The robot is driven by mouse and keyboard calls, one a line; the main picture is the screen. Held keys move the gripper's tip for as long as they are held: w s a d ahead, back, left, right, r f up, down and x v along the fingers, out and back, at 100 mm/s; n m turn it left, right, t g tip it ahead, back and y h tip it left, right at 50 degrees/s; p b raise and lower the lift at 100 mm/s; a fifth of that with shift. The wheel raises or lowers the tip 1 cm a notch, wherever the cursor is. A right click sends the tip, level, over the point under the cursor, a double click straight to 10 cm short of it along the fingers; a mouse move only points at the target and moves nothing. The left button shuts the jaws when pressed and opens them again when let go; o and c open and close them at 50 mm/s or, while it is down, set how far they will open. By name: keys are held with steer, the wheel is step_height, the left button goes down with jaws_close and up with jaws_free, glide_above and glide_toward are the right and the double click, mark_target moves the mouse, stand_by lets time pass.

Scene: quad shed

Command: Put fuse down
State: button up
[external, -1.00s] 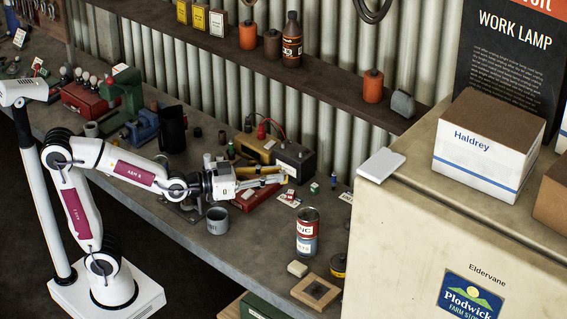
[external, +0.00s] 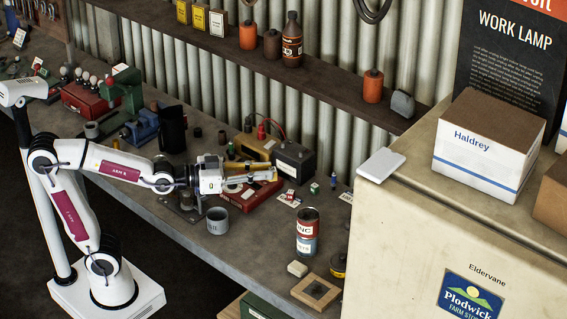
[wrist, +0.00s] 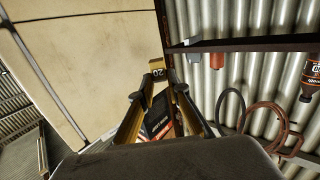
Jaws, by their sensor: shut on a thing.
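My gripper (external: 274,174) reaches out to the right above the bench, over a red case (external: 238,203). In the wrist view its fingertips (wrist: 159,82) are closed on a small yellow fuse (wrist: 157,70) marked "20". The fuse sticks out past the fingertips and is held clear of the bench. In the external view the fuse is too small to tell apart from the yellow fingers. Small red-and-white cards or packets (external: 289,198) lie just right of the red case.
A black battery (external: 294,162) and a yellow-black box (external: 256,146) stand behind my gripper. A grey mug (external: 217,221) is in front. A red-and-white can (external: 307,232) and a tall cream cabinet (external: 420,235) are to the right. Bare bench (external: 262,240) lies between mug and can.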

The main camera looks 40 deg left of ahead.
steer(key=w+a+n+t+y, duration=0.1)
steer(key=w+a+n+y, duration=0.1)
steer(key=a, duration=0.8)
steer(key=w+a+n+t+y, duration=0.1)
steer(key=w+a+n+y, duration=0.2)
steer(key=a, duration=0.8)
steer(key=w+a+n+t+y, duration=0.2)
steer(key=w+a+y, duration=0.4)
steer(key=a, duration=0.5)
steer(key=shift+w+n, duration=0.4)
steer(key=shift+a, duration=0.1)
